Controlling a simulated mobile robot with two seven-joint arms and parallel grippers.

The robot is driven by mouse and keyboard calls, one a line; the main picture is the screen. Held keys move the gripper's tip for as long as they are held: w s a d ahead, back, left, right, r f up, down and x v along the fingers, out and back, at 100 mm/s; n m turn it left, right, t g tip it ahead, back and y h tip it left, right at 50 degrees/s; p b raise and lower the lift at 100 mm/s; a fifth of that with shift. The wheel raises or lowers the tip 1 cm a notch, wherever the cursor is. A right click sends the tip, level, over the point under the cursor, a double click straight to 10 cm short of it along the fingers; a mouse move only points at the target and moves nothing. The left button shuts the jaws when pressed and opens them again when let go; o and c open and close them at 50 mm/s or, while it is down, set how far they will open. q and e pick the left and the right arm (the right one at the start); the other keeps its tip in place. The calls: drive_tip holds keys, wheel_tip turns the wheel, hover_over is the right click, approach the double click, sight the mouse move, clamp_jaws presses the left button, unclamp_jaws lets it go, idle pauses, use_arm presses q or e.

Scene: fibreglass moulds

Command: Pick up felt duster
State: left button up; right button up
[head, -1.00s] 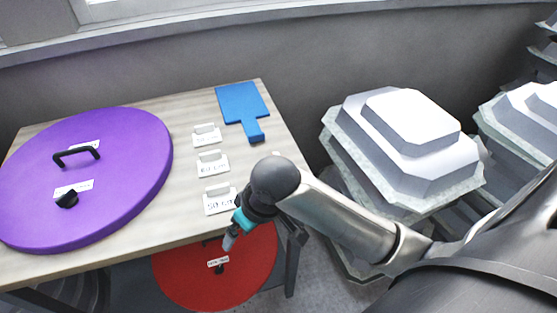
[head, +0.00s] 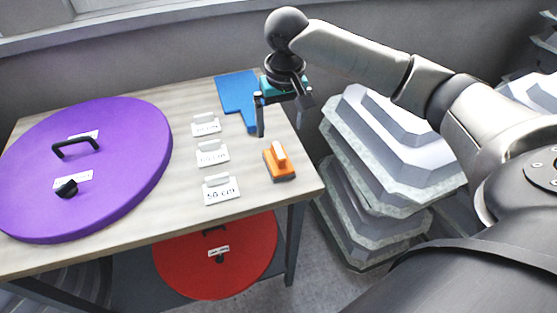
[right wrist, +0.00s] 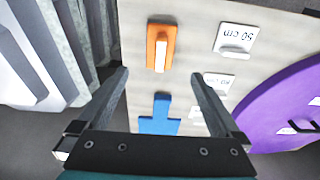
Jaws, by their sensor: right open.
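The felt duster appears to be the orange block with a pale handle (head: 279,162) near the right edge of the table. It also shows in the right wrist view (right wrist: 159,48), upper centre, just beyond and between the fingertips in the picture. My right gripper (head: 281,121) is open and empty, fingers pointing down, above the table behind the duster and near the blue paddle's handle. In the right wrist view its two fingers (right wrist: 160,74) are spread wide, with nothing between them. My left gripper is not in view.
A blue paddle-shaped board (head: 236,95) lies behind the duster. Several white labelled cards (head: 221,190) stand left of it. A big purple disc lid (head: 125,165) covers the table's left. A red disc (head: 185,268) is below the table. Stacked grey moulds (head: 385,145) stand right.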

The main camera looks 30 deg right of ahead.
sight(278, 157)
drive_tip(key=f, duration=0.4)
drive_tip(key=w+f, duration=0.1)
drive_tip(key=f, duration=0.8)
drive_tip(key=shift+w+d+f, duration=0.2)
drive_tip(key=shift+w, duration=0.2)
drive_tip(key=shift+c, duration=0.2)
drive_tip(key=c, duration=1.3)
drive_tip(key=shift+r, duration=0.1)
wheel_tip(278, 157, up, 20)
